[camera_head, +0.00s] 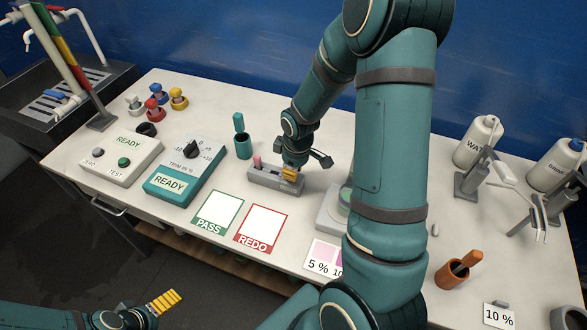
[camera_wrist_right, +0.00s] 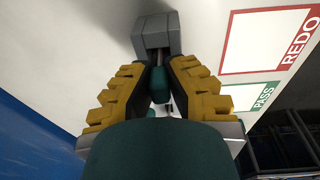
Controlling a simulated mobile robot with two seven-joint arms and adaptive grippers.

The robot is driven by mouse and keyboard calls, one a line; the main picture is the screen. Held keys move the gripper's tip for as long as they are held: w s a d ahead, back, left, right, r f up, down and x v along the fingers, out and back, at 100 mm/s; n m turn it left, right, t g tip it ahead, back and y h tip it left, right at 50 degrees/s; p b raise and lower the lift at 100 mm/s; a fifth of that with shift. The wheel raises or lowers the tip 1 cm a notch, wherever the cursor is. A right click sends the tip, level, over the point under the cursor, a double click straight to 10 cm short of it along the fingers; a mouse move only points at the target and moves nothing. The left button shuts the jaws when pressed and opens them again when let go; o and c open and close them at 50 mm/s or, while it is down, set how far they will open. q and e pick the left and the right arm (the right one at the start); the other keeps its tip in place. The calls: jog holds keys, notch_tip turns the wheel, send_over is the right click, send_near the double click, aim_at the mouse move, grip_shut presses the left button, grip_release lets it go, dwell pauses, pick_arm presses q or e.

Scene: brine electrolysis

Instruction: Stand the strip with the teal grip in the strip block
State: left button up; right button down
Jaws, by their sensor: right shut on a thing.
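My right gripper (camera_head: 291,174) is low over the right end of the grey strip block (camera_head: 262,180). In the right wrist view its yellow fingers (camera_wrist_right: 160,85) are shut on a small teal grip (camera_wrist_right: 158,88), with the grey block (camera_wrist_right: 157,38) just beyond. A pink grip (camera_head: 257,160) stands at the block's left end. My left gripper (camera_head: 164,302) is at the lower left, off the table; its opening is unclear.
A teal cup (camera_head: 243,148) with a teal stick stands left of the block. The PASS card (camera_head: 217,214) and REDO card (camera_head: 261,227) lie in front. READY boxes (camera_head: 180,180) are further left. Bottles (camera_head: 477,141) and an orange cup (camera_head: 452,275) stand right.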

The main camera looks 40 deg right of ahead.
jog(key=c, duration=1)
grip_release()
jog(key=shift+c, duration=0.2)
notch_tip(320, 180, up, 12)
jog(key=s, duration=0.1)
jog(key=shift+s, duration=0.25)
jog(key=shift+f, duration=0.1)
